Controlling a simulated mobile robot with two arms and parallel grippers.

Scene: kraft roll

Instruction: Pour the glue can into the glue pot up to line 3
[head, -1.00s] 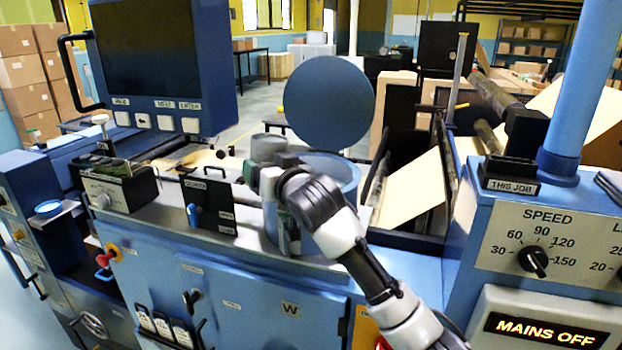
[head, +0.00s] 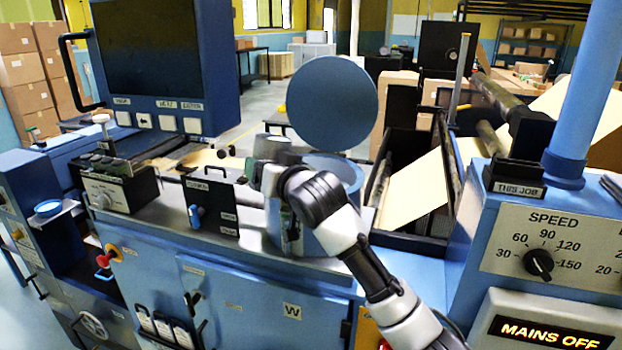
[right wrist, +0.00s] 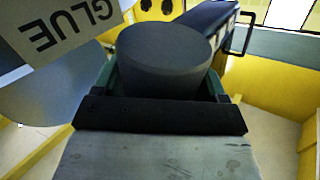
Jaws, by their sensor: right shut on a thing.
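The grey glue can (head: 270,148) is in my right gripper (head: 262,180), beside the left rim of the blue glue pot (head: 346,168). The can looks close to upright, though its lower part is hidden by the gripper. In the right wrist view the can (right wrist: 165,62) sits between the gripper's fingers (right wrist: 165,90). The pot's round blue lid (head: 333,103) stands raised behind its opening. A plate marked GLUE (right wrist: 70,30) shows upside down in the right wrist view. My right forearm covers part of the pot; its inside and lines are not readable. My left gripper is out of view.
A black control box (head: 115,188) and a small black panel with a blue lever (head: 212,205) stand left on the machine top. A monitor (head: 160,60) hangs above them. Rollers with a pale paper web (head: 415,190) lie right of the pot. The panel reads MAINS OFF (head: 553,333).

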